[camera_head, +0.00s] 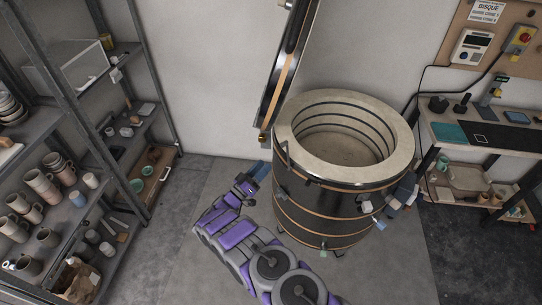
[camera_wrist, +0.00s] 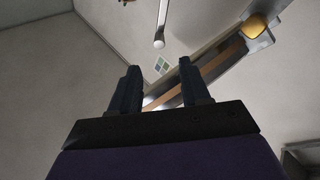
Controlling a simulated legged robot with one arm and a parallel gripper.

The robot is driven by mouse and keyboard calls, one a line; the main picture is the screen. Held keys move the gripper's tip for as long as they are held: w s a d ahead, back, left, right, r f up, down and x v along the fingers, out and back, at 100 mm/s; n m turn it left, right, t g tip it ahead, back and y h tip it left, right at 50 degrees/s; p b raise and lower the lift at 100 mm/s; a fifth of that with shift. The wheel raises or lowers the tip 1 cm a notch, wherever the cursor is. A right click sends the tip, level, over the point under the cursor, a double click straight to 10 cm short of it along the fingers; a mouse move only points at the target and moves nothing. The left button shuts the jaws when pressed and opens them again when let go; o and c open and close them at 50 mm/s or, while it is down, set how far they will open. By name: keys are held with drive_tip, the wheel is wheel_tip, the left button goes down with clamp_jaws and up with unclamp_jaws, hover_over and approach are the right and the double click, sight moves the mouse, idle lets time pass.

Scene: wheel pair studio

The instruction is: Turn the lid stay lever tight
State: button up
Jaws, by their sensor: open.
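The kiln (camera_head: 325,207) is a dark round drum with copper-coloured bands and a pale, open top. Its lid (camera_head: 283,75) stands raised on edge at the kiln's back left. A small orange-tan part (camera_head: 262,138) sits at the lid's lower end. A rounded yellow-orange part (camera_wrist: 256,27) on a metal bracket shows at upper right in the wrist view. I cannot tell for certain which part is the stay lever. My gripper (camera_head: 259,170) is at the kiln's left side, below the lid's lower end. In the wrist view my gripper (camera_wrist: 160,68) is open, with nothing between its fingers.
A metal shelf (camera_head: 75,105) with mugs and bowls stands at left. A workbench (camera_head: 480,135) with small tools stands at right, under a wall board with a controller (camera_head: 473,48). A pale rod (camera_wrist: 160,25) shows ahead in the wrist view.

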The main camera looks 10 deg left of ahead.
drive_tip(key=v, duration=0.7)
drive_tip(key=shift+s+a+f+p, duration=0.15)
drive_tip(key=shift+s+p, duration=0.05)
drive_tip(key=shift+p, duration=0.2)
